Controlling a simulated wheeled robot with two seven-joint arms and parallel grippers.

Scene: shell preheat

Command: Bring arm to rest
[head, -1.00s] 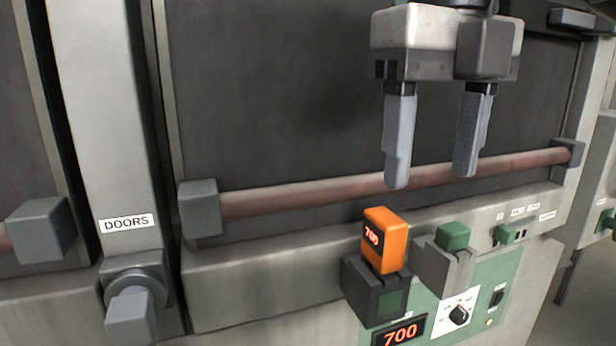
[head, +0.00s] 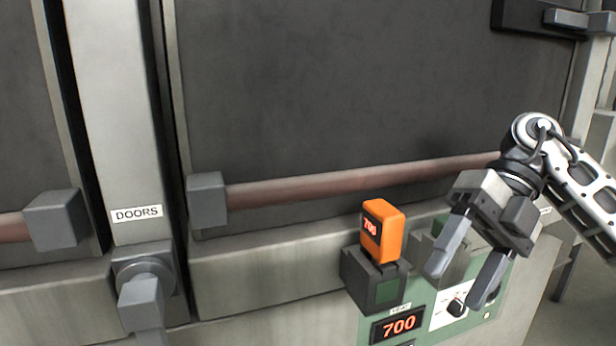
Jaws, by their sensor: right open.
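My right gripper (head: 460,279) is in the right part of the head view, its arm coming in from the right edge. Its two grey fingers are spread apart, point down and left, and have nothing between them. It is in front of the green control panel (head: 364,329) and hides part of it. An orange block (head: 382,231) marked 700 sits in a dark holder (head: 374,281) to the left of the gripper, apart from it. The display (head: 398,327) below reads 700. My left gripper is not in view.
A pinkish bar handle (head: 340,186) runs across the large dark door (head: 350,90) behind the gripper. A grey knob (head: 143,296) sits under the DOORS label (head: 137,214) at left. A dial (head: 456,306) is close to the fingers.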

